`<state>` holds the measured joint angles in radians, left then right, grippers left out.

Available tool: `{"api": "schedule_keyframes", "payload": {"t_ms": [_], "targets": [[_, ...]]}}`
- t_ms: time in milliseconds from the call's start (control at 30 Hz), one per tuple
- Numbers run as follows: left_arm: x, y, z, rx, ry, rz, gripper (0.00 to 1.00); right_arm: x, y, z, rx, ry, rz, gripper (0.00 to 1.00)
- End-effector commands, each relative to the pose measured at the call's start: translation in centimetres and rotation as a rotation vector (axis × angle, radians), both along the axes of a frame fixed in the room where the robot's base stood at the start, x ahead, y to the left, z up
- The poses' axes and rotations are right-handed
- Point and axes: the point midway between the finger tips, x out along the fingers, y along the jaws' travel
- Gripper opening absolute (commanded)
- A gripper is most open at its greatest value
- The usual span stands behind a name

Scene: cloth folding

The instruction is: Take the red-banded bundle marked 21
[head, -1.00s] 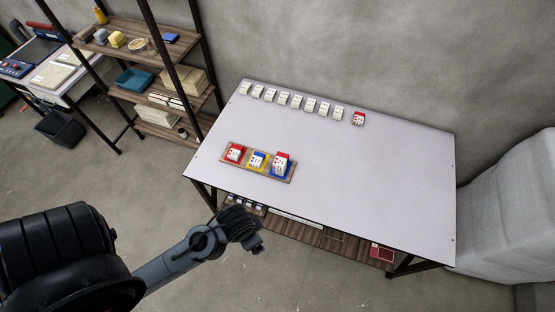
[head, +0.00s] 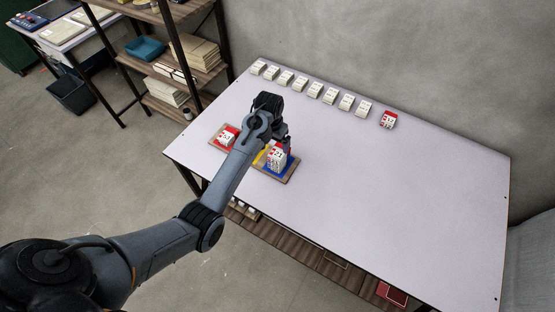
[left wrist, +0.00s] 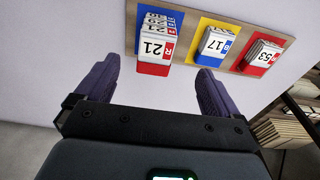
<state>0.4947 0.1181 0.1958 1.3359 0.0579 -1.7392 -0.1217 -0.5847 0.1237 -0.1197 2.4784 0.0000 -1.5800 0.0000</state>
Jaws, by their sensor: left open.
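The red-banded bundle marked 21 (left wrist: 155,48) stands on the blue pad (left wrist: 170,18) of a wooden board in the left wrist view. More labels show behind its front face, so it may be stacked with others. In the head view it stands on the board's right pad (head: 277,157), partly behind my left gripper (head: 280,132). In the left wrist view my left gripper (left wrist: 155,84) is open and empty, its two purple fingers apart below the bundle. My right gripper is in neither view.
A blue-banded bundle marked 17 (left wrist: 214,43) is on the yellow pad and a red-banded one marked 53 (left wrist: 262,54) on the red pad. Several white bundles (head: 315,90) line the table's back edge, with a red-topped one (head: 388,120) at the end. The table's right side is clear.

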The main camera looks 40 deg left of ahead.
Motion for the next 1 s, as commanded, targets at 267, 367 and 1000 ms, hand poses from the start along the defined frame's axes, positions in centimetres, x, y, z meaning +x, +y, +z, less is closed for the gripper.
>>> {"api": "schedule_keyframes", "payload": {"t_ms": [267, 367, 1000], "targets": [[2.1, 0.0, -0.8, -0.001, -0.045, -0.001, 0.96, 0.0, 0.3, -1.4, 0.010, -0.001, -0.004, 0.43], [2.3, 0.0, -2.1, -0.001, -0.044, -0.001, 0.96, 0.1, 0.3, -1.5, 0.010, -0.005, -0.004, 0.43], [3.2, 0.2, -8.1, 0.000, -0.045, -0.001, 0.96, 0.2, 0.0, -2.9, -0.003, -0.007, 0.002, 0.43]]}}
